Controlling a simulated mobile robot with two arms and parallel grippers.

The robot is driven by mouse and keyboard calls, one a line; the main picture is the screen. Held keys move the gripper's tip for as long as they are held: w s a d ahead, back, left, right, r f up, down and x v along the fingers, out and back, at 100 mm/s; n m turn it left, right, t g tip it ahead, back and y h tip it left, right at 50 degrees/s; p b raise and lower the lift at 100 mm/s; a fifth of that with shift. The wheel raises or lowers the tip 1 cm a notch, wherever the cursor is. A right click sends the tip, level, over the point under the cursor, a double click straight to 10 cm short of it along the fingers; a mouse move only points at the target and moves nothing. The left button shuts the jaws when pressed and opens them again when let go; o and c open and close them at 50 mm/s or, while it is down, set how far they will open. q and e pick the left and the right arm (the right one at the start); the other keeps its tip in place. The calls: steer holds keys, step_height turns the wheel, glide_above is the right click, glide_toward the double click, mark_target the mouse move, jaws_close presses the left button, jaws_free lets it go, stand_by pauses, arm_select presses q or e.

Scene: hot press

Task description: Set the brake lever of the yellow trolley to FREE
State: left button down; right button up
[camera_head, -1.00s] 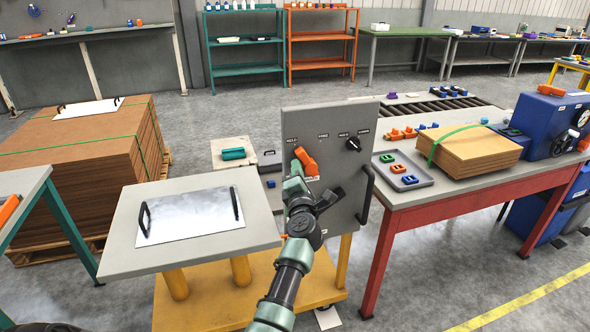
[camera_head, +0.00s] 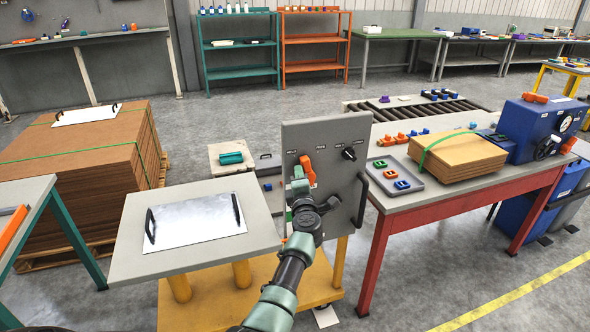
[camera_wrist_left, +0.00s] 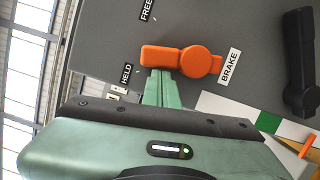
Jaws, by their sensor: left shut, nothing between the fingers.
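The yellow trolley (camera_head: 205,312) carries an upright grey panel. Its orange brake lever (camera_head: 307,169) stands roughly upright on that panel, pivot at the lower end. In the left wrist view the lever (camera_wrist_left: 180,58) points between the HELD label (camera_wrist_left: 126,75) and the FREE label (camera_wrist_left: 147,10), nearer HELD. The BRAKE label (camera_wrist_left: 230,67) is beside the pivot. My left gripper (camera_head: 299,180) is shut and empty, with its fingertips against or very close to the HELD side of the lever arm; contact is hard to tell. My right gripper is not in view.
A black knob (camera_head: 349,154) and a black handle (camera_head: 363,200) are on the panel's right. A tabletop with a metal plate (camera_head: 195,222) stands at left. A red-framed table (camera_head: 440,204) with a tray and boards stands close at right.

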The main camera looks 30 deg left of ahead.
mark_target(309, 164)
arm_select(q)
steer(key=r+m+p, duration=0.1)
steer(key=m+p, duration=0.1)
steer(key=p, duration=0.1)
steer(key=w+d+r+m+p, duration=0.1)
steer(key=m+p, duration=0.1)
steer(key=p, duration=0.2)
steer(key=shift+w+d+g+h, duration=0.2)
steer(key=shift+g+h, duration=0.1)
steer(key=shift+g, duration=0.1)
steer(key=shift+w+d+m+p, duration=0.1)
steer(key=shift+w+m+p, duration=0.05)
steer(key=shift+m+p, duration=0.4)
steer(key=shift+w+d+m+p, duration=0.15)
steer(key=shift+m+p, duration=0.15)
steer(key=shift+m, duration=0.35)
steer(key=shift+w+d+f+g, duration=0.1)
steer(key=shift+w+d+g, duration=0.05)
steer(key=shift+w+g, duration=0.15)
